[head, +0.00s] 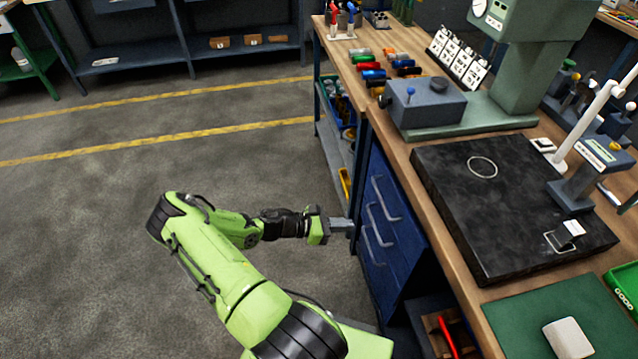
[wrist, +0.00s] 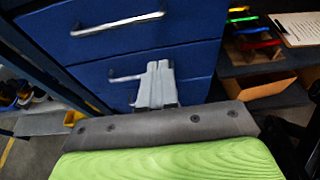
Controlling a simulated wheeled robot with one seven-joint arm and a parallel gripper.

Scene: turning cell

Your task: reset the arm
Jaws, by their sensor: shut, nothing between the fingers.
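My green arm reaches out low in front of the bench in the head view. My gripper (head: 345,226) is at the left edge of the blue drawer cabinet (head: 396,243), below the bench top. In the wrist view my gripper (wrist: 158,66) points at the blue drawer fronts (wrist: 180,28), and its two grey fingers are together with nothing between them. A drawer handle (wrist: 125,78) shows just left of the fingers. I cannot tell whether the fingers touch the drawer front.
The wooden bench top (head: 446,208) runs above the gripper and holds a black surface plate (head: 500,215) and a grey-blue block (head: 425,102). An open shelf (head: 335,140) is left of the drawers. The grey floor (head: 90,240) on the left is clear.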

